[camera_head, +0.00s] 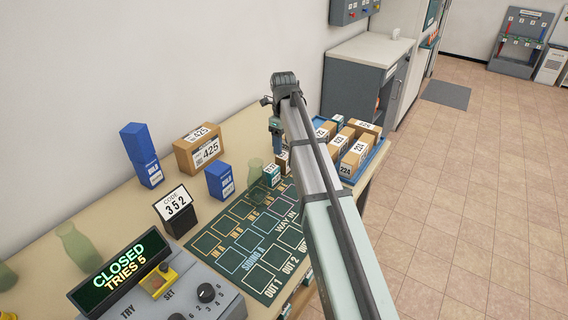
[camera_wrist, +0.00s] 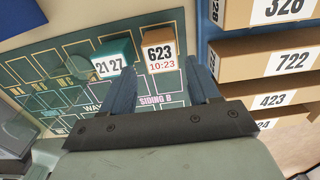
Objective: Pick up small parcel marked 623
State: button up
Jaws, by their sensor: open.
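The small parcel marked 623 (camera_wrist: 160,51) is a brown box with a white label that also reads 10:23. In the wrist view it stands on the dark green mat, between and beyond the tips of my open gripper (camera_wrist: 160,72). Nothing is held in the jaws. In the head view my gripper (camera_head: 276,135) hangs over the far end of the mat, and a small brown parcel (camera_head: 283,160) shows partly behind my arm; its number cannot be read there.
A teal parcel marked 21 27 (camera_wrist: 115,59) stands just left of the 623 parcel. A blue tray (camera_head: 378,153) with several numbered boxes is close on the right. The mat (camera_head: 225,245), blue boxes (camera_head: 220,181), a 425 box (camera_head: 198,149) and a console (camera_head: 190,295) occupy the table.

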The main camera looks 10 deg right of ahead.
aim_at(284, 155)
jog(key=shift+d+f, duration=0.1)
jog(key=shift+f, duration=3.55)
jog(key=c, duration=0.8)
